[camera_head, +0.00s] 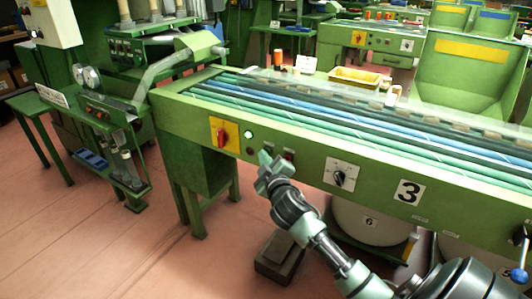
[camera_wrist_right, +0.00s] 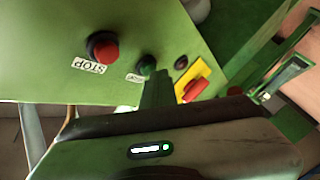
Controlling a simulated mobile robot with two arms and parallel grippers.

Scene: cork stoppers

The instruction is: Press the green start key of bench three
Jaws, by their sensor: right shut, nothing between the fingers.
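My right gripper (camera_head: 266,160) is shut and empty, in front of that panel, left of the plate. In the right wrist view its closed fingers (camera_wrist_right: 156,88) reach up to the dark green start key (camera_wrist_right: 147,62), overlapping its lower edge. I cannot tell whether they touch it. In the head view the key is hidden behind the gripper. A red stop button (camera_wrist_right: 104,48) with a STOP label sits beside the key. My left gripper is not in view.
A red switch on a yellow plate (camera_head: 217,134) and a lit lamp (camera_head: 250,134) are left of the gripper. A black rotary knob (camera_head: 340,176) is to its right. White drums (camera_head: 370,220) stand under the bench. The floor at left front is clear.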

